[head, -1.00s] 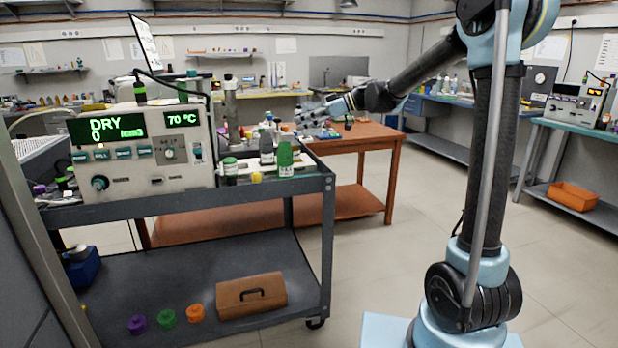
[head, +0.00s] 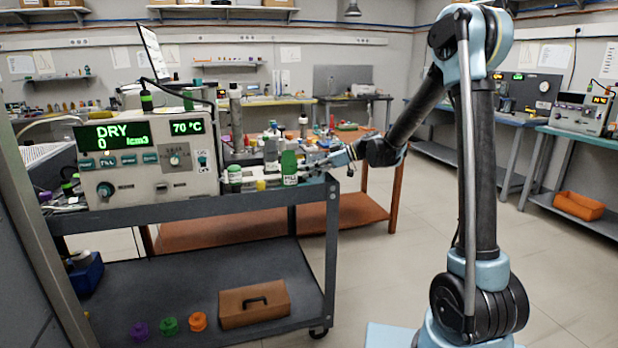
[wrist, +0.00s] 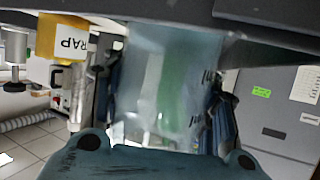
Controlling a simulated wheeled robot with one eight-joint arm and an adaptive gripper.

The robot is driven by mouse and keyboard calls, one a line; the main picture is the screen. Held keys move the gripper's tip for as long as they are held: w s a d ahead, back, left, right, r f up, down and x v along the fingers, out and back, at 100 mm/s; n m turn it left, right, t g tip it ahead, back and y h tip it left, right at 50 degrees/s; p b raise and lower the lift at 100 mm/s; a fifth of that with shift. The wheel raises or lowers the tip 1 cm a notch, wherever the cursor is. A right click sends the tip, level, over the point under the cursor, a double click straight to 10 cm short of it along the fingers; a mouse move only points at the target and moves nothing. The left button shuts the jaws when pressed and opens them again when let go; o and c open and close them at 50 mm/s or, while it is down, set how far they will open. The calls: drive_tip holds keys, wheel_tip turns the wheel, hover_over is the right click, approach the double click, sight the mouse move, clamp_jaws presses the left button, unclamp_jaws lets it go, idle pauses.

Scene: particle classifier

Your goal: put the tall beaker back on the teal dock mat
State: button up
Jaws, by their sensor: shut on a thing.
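The tall beaker (wrist: 165,85) is clear with dark graduation marks. In the wrist view it fills the space between my two fingers, and something green shows through it. My gripper (wrist: 166,100) is shut on it. In the head view my gripper (head: 325,160) is at the right end of the grey cart's top, just right of a green bottle (head: 289,169); the beaker is too small to make out clearly there. I cannot make out the teal dock mat in either view.
The grey cart (head: 255,200) carries a dryer panel reading DRY (head: 145,158), a green-capped jar (head: 234,178) and a grey bottle (head: 271,155) close to my gripper. A yellow labelled block (wrist: 62,38) shows in the wrist view. An orange-brown table (head: 375,205) stands behind.

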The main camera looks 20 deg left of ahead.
drive_tip(key=shift+f, duration=1.4)
drive_tip(key=o, duration=1.4)
drive_tip(key=v, duration=1.2)
drive_tip(key=s+d+f+m+t+h, duration=0.1)
drive_tip(key=s+d+f+m+h, duration=0.3)
drive_tip(key=s+d, duration=0.7)
drive_tip(key=s+d+f+m+t+h, duration=0.2)
drive_tip(key=s+d+f+m+h, duration=0.3)
drive_tip(key=s+d+m, duration=0.4)
drive_tip(key=s+d+f+m+t+h, duration=0.1)
drive_tip(key=s+d+f+m+h, duration=0.3)
drive_tip(key=s+d, duration=0.8)
drive_tip(key=shift+s+d+f+m, duration=0.2)
drive_tip(key=shift+d+m, duration=0.45)
drive_tip(key=shift+d, duration=0.1)
drive_tip(key=shift+s+d+f+m, duration=0.15)
drive_tip(key=shift+d+f+m, duration=0.05)
drive_tip(key=shift+d+m, duration=0.5)
